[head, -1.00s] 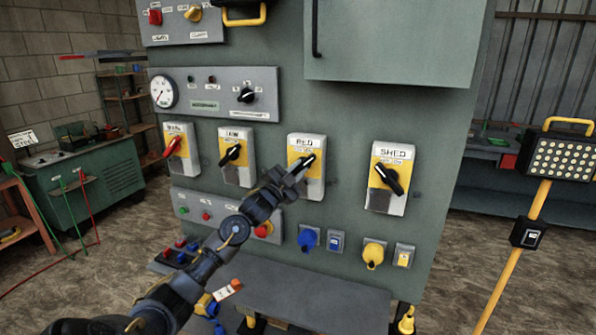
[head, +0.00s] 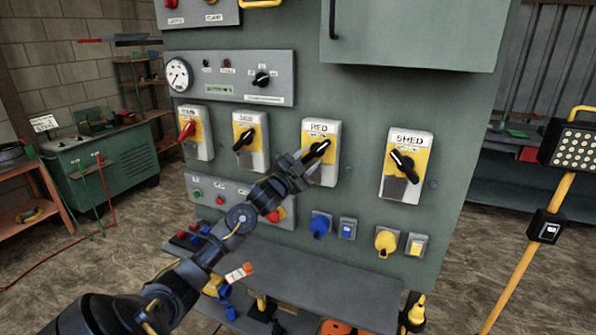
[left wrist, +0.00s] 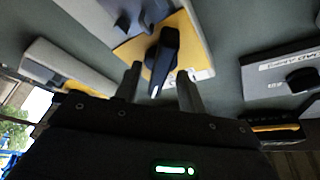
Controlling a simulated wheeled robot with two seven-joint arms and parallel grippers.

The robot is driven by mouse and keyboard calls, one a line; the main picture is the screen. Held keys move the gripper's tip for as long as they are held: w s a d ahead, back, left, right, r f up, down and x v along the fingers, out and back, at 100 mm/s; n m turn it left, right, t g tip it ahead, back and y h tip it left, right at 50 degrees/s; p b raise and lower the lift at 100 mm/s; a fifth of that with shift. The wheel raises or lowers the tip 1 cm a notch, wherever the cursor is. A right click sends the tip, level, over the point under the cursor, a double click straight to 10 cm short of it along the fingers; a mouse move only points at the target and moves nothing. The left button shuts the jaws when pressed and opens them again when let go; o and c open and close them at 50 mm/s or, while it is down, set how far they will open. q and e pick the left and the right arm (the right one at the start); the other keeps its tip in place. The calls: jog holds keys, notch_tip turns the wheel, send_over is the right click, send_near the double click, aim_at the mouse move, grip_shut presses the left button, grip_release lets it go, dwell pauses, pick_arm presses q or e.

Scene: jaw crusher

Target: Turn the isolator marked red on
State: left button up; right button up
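The isolator labelled RED (head: 331,170) is a pale box with a yellow plate on the green cabinet, between the isolators labelled SHED and one with a hard-to-read label. Its black handle (head: 317,151) slants up to the right in the head view. My left gripper (head: 305,167) is in front of this isolator, at its lower left. In the left wrist view the two fingers (left wrist: 160,88) are apart, and the black handle (left wrist: 164,58) reaches between their tips with gaps at both sides. The fingers partly hide the box in the head view. My right gripper is not in view.
The SHED isolator (head: 408,168) is to the right. To the left are a black-handled isolator (head: 250,142) and a red-handled one (head: 195,133). Blue (head: 320,226) and yellow (head: 386,241) sockets sit below, above a grey shelf (head: 300,285). A lamp on a yellow stand (head: 571,148) is at far right.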

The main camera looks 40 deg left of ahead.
pick_arm(q)
jog(key=b+v, duration=0.2)
jog(key=v, duration=0.6)
jog(key=shift+s+b, duration=0.35)
jog(key=shift+s, duration=0.05)
jog(key=shift+f, duration=0.15)
